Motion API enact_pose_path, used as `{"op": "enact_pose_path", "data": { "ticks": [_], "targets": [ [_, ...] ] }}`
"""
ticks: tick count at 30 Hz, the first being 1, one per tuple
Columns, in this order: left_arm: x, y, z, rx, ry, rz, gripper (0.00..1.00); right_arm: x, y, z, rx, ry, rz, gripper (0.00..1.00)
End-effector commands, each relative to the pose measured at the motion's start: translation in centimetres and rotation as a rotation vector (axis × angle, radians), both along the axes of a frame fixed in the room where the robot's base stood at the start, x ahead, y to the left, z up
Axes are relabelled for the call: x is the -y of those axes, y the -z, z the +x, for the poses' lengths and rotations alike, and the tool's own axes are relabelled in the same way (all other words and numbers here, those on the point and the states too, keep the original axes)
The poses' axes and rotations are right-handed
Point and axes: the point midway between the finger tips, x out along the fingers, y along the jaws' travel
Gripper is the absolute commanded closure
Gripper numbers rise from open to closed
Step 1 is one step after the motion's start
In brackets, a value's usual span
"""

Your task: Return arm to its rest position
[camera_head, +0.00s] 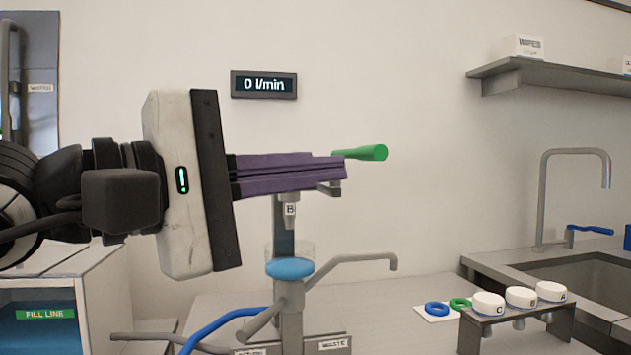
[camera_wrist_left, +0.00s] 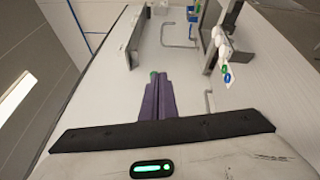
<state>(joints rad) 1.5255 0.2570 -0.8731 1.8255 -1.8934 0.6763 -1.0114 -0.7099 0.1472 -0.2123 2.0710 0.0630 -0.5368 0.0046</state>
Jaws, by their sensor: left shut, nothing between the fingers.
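My left gripper (camera_head: 342,168) comes in from the left in the head view, with its purple fingers shut and nothing between them. It points right, in front of a filling stand (camera_head: 290,310) marked B. A green lever (camera_head: 368,153) sticks out just past the fingertips; I cannot tell whether they touch. In the left wrist view the shut fingers (camera_wrist_left: 158,100) point away from the camera, with a bit of green (camera_wrist_left: 154,74) at their tips. The fingers hide part of the stand's top. My right gripper is in neither view.
A blue disc (camera_head: 289,268) and a grey spout (camera_head: 350,260) are on the stand below the gripper. A rack (camera_head: 480,325) with white-capped jars C, B and A stands right, beside blue and green rings (camera_head: 437,309). A sink (camera_head: 590,275) is far right. The wall display (camera_head: 264,85) reads 0 l/min.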

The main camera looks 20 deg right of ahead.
Motion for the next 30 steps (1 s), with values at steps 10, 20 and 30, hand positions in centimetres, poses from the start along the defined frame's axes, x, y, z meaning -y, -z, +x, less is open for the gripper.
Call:
{"op": "enact_pose_path", "data": {
  "ticks": [10, 20, 30],
  "targets": [
    [-0.2, 0.0, -0.6, 0.0, 0.0, -0.001, 1.0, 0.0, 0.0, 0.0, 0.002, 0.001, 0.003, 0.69],
    [-0.2, 0.2, -0.5, -0.034, 0.013, -0.013, 1.0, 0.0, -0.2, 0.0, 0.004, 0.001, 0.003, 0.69],
    [-3.0, 3.2, 1.0, -0.879, 0.325, -0.448, 1.0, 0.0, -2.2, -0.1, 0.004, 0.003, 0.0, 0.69]
  ]
}}
